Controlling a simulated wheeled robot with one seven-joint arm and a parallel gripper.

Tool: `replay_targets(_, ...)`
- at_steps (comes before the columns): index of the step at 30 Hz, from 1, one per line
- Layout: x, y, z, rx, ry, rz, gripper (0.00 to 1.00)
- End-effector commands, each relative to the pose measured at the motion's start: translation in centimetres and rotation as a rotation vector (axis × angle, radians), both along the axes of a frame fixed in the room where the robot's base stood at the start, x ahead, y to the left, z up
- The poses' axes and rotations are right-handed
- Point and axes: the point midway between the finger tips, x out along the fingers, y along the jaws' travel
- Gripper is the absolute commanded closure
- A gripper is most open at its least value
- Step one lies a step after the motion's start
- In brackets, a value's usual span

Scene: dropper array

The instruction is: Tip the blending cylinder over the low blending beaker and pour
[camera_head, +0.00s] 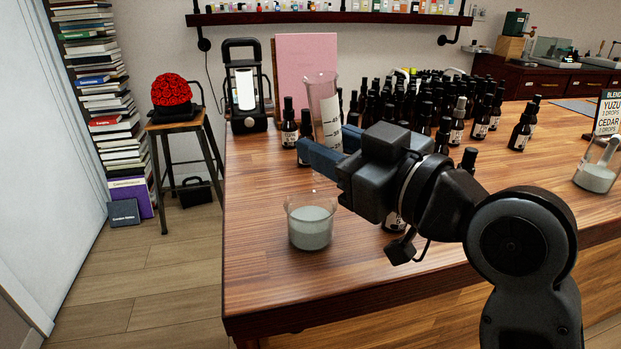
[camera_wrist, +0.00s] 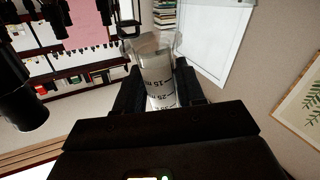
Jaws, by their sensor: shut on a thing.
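The blending cylinder (camera_head: 323,97) is clear with dark graduation marks and a pale band or filling. My gripper (camera_head: 327,147) is shut on it and holds it above the bench, close to upright with its top leaning slightly left. In the wrist view the cylinder (camera_wrist: 160,85) stands between the two dark fingers, open mouth away from the camera. The low blending beaker (camera_head: 310,226), clear with grey-green contents, stands on the bench just below and slightly left of the gripper. The cylinder's lower end is partly hidden by the fingers. No stream of liquid shows.
Several dark dropper bottles (camera_head: 289,122) crowd the bench behind my gripper; one (camera_head: 393,221) is partly hidden beneath it. Another beaker (camera_head: 595,176) stands at the right. The wooden bench top (camera_head: 262,265) is clear left of and in front of the low beaker.

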Motion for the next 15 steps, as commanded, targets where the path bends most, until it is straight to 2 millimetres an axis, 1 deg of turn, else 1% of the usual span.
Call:
replay_targets(3, 0.1, -0.1, -0.2, -0.002, -0.004, -0.002, 0.95)
replay_targets(7, 0.1, -0.1, 0.2, -0.004, -0.005, -0.001, 0.95)
replay_targets(15, 0.1, -0.1, 2.6, -0.006, -0.007, -0.001, 0.95)
